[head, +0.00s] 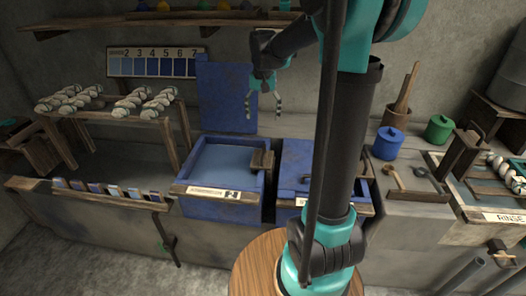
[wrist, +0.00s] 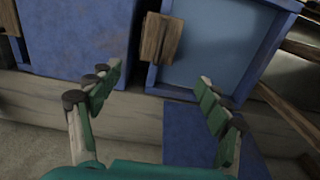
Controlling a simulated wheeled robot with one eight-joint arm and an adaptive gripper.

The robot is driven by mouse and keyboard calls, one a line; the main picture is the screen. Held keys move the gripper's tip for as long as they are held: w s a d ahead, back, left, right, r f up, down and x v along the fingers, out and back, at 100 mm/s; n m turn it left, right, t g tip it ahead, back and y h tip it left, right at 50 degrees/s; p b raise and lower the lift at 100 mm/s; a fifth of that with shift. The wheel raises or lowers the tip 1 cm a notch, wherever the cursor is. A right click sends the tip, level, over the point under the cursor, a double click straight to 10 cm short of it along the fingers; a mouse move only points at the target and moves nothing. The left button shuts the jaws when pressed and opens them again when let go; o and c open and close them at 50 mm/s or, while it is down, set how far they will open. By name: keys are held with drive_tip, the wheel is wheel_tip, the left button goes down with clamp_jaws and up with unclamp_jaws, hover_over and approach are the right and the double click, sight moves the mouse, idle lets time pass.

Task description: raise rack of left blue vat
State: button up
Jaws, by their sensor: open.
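The left blue vat (head: 179,188) is open, with smooth blue liquid (head: 222,160) inside. Its blue lid (head: 226,92) stands upright behind it. A brown wooden block (head: 262,161) sits at the vat's right rim; the block also shows in the wrist view (wrist: 160,38). No rack shows clearly, and I cannot tell if this block belongs to one. My gripper (head: 264,107) is open and empty, fingers down, above the vat's back right side near the lid. In the wrist view my gripper's spread fingers (wrist: 158,80) are apart from the block.
A second blue vat (head: 300,157) stands close on the right, its lid down. Shelves with pale skeins (head: 147,103) are at the left. Blue and green pots (head: 388,143) and a rinse trough (head: 505,216) stand at the right. Sample cards (head: 95,189) line the front ledge.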

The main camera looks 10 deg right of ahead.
sight(263, 149)
wheel_tip(263, 149, down, 16)
drive_tip(key=shift+f, duration=0.1)
idle(0.7)
drive_tip(key=shift+f, duration=0.3)
drive_tip(key=shift+c, duration=0.5)
clamp_jaws()
drive_tip(key=shift+r, duration=0.1)
wheel_tip(263, 149, up, 18)
idle(1.5)
drive_tip(key=shift+o, duration=1.5)
unclamp_jaws()
